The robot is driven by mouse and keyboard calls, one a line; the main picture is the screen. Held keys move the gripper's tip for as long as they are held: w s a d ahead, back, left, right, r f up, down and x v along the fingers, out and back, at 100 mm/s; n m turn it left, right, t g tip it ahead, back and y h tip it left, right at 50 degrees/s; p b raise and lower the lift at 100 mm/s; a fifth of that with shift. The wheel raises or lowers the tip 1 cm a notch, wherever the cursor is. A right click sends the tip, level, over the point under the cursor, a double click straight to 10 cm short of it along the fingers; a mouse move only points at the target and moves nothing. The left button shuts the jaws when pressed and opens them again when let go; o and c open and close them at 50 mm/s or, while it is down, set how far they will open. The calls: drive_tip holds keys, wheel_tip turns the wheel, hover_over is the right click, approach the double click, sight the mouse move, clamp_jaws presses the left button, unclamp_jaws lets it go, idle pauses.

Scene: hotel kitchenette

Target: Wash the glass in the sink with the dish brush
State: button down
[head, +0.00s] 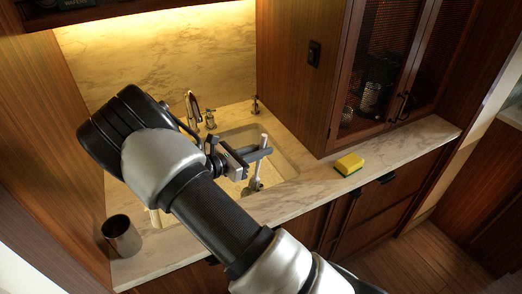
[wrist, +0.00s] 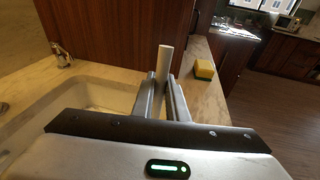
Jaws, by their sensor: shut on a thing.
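My gripper (head: 260,154) is over the right part of the sink (head: 284,163) in the head view. It is shut on the pale handle of the dish brush (head: 264,140), which is held roughly upright. The brush's lower part (head: 254,183) hangs below the fingers over the basin; whether it touches anything is unclear. In the wrist view the handle (wrist: 165,58) stands up between the two fingers (wrist: 164,88). I cannot make out a glass in the sink; my arm hides part of the basin.
A dark metallic cup (head: 121,236) stands on the counter at the left. A yellow and green sponge (head: 349,164) lies on the counter right of the sink. The faucet (head: 192,110) rises behind the basin. A wooden cabinet (head: 297,75) borders the sink at the right.

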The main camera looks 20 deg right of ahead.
drive_tip(key=shift+r, duration=0.1)
drive_tip(key=shift+r+p, duration=1.7)
drive_tip(key=shift+r, duration=0.7)
